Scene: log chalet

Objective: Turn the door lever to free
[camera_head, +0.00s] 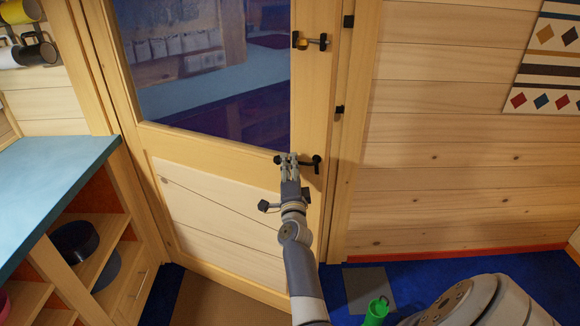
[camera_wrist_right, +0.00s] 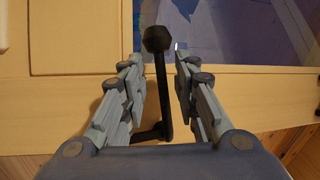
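The wooden door (camera_head: 215,165) with a dark glass pane stands in the middle of the head view. Its black door lever (camera_head: 312,162) sits low on the right stile and lies roughly level, with its pivot on the right. My right gripper (camera_head: 287,158) is at the lever, with its fingers around the bar. In the right wrist view the lever (camera_wrist_right: 160,82) runs between the two spread fingers, its knob past the fingertips. Gaps show on both sides of the bar. My left gripper is not in view.
A brass and black latch (camera_head: 311,41) is higher on the door. A blue-topped counter (camera_head: 55,185) with open shelves and bowls stands at left. A green container (camera_head: 376,310) is on the blue floor at right.

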